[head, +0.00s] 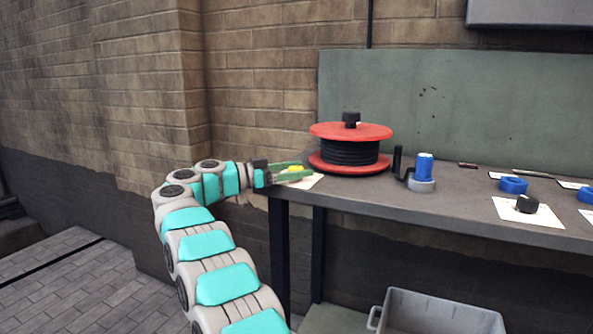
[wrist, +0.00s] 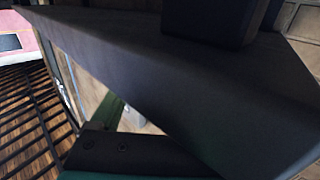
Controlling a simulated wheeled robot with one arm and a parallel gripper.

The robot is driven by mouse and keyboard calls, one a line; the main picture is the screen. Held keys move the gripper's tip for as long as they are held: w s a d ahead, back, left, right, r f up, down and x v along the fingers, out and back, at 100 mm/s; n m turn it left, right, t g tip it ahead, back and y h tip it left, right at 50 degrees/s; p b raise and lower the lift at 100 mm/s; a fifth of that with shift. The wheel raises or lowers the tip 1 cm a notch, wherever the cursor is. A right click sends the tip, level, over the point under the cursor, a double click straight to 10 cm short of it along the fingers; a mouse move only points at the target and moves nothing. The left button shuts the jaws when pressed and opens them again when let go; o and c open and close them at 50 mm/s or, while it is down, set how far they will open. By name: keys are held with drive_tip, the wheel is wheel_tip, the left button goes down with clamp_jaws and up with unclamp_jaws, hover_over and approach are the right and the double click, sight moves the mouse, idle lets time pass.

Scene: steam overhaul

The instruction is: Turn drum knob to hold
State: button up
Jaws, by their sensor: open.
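A drum (head: 350,152) with red flanges and black cable wound on it stands near the left end of the workbench. A black knob (head: 351,119) sits on top of the drum; I cannot read its setting. My gripper (head: 304,173) is open at the bench's left end, left of the drum and below knob height. Its green fingers are beside a small yellow object (head: 295,169) over a white card (head: 307,181); I cannot tell if they touch it. The wrist view is mostly filled by a dark close surface, and the knob cannot be made out there.
The grey workbench (head: 420,205) runs to the right. On it are a black upright post (head: 397,160), a blue cylinder (head: 424,166), a blue ring (head: 513,185) and a black knob-like piece (head: 527,203) on a card. A grey bin (head: 440,312) stands below. A brick wall is behind.

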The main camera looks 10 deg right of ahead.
drive_tip(key=v, duration=0.7)
drive_tip(key=shift+a, duration=0.4)
